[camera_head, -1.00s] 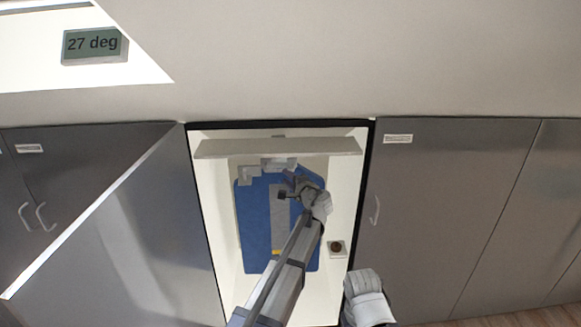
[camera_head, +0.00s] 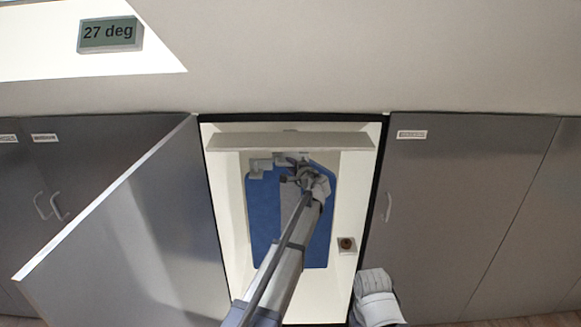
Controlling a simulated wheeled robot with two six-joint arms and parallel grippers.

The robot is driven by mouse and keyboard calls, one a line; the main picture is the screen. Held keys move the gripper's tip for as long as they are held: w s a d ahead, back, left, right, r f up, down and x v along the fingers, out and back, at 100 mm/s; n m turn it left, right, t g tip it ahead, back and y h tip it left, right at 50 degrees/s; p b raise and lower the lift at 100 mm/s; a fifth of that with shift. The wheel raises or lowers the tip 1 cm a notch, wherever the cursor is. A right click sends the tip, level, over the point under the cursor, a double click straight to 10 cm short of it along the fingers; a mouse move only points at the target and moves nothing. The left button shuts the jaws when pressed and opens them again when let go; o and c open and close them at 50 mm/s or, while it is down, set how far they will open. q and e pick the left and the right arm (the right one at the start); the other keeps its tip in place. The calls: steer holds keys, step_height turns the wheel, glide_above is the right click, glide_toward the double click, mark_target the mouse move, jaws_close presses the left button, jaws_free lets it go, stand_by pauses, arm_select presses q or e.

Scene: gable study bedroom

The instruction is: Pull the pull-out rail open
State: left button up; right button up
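An open cabinet niche with pale walls (camera_head: 229,210) is in the middle of the head view. A wide pale bar (camera_head: 290,141) crosses its top. Below the bar, a small light-grey bracket-like fitting (camera_head: 258,168) sits at the top of a blue panel-like thing (camera_head: 262,215); I cannot tell for sure which part is the pull-out rail. My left gripper (camera_head: 292,176) is inside the niche at this fitting, beside or touching it. Its fingers are small and partly hidden, so their opening and any hold are unclear.
A grey door (camera_head: 130,235) stands swung open at the left of the niche. Closed grey doors with handles flank it, one on the right (camera_head: 440,220). A small box with a dark round knob (camera_head: 347,245) is on the niche's right side. A "27 deg" display (camera_head: 110,34) is above.

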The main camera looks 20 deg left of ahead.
arm_select(q)
jaws_close()
steer(key=shift+s, duration=0.1)
stand_by(1.2)
